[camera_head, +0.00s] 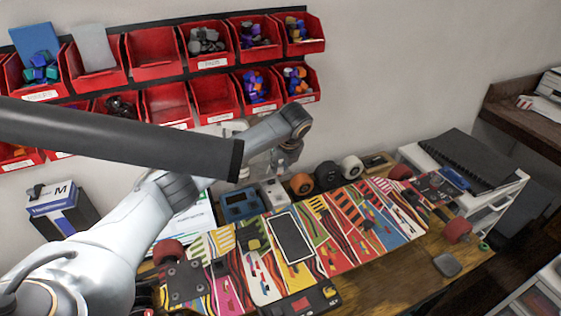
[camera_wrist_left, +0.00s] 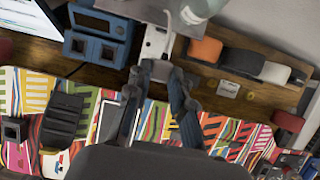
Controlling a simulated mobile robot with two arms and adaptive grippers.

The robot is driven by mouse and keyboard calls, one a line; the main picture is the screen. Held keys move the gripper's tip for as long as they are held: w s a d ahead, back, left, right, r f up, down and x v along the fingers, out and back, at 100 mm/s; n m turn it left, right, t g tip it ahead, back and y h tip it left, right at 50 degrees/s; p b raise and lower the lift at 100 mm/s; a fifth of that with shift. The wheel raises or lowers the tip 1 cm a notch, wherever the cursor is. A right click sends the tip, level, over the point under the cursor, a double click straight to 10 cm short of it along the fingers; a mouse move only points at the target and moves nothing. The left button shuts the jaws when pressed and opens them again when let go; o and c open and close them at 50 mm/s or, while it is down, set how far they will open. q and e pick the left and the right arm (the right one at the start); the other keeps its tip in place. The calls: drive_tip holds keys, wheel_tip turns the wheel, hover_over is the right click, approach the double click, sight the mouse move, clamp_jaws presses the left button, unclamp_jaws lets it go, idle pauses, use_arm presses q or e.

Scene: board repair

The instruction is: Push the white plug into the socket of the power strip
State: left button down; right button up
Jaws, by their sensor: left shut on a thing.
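A white power strip (camera_head: 273,191) lies at the back of the bench, between a blue device and the wheels. It also shows in the left wrist view (camera_wrist_left: 155,40), just beyond my fingertips. My left gripper (camera_wrist_left: 161,76) is above the bench at the near end of the strip. Its two fingers are closed in on a small pale thing, which seems to be the white plug. The fingers hide most of it, and I cannot tell whether it touches the socket. In the head view the fingers are hard to make out. My right gripper is not in view.
The blue device (camera_head: 242,204) stands left of the strip. Several wheels (camera_head: 327,175) stand to its right. A colourful board (camera_head: 345,228) with a dark-screened tablet (camera_head: 291,238) fills the front. Red bins (camera_head: 211,45) hang on the wall behind.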

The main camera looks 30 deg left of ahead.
use_arm(q)
drive_tip(key=shift+f+b, duration=1.25)
drive_tip(key=shift+f, duration=2.8)
drive_tip(key=shift+f, duration=0.65)
drive_tip(key=shift+f, duration=0.45)
drive_tip(key=shift+f+p, duration=0.1)
drive_tip(key=shift+p, duration=0.3)
drive_tip(key=shift+f, duration=0.55)
idle(0.4)
drive_tip(key=c, duration=0.8)
unclamp_jaws()
drive_tip(key=shift+c, duration=0.2)
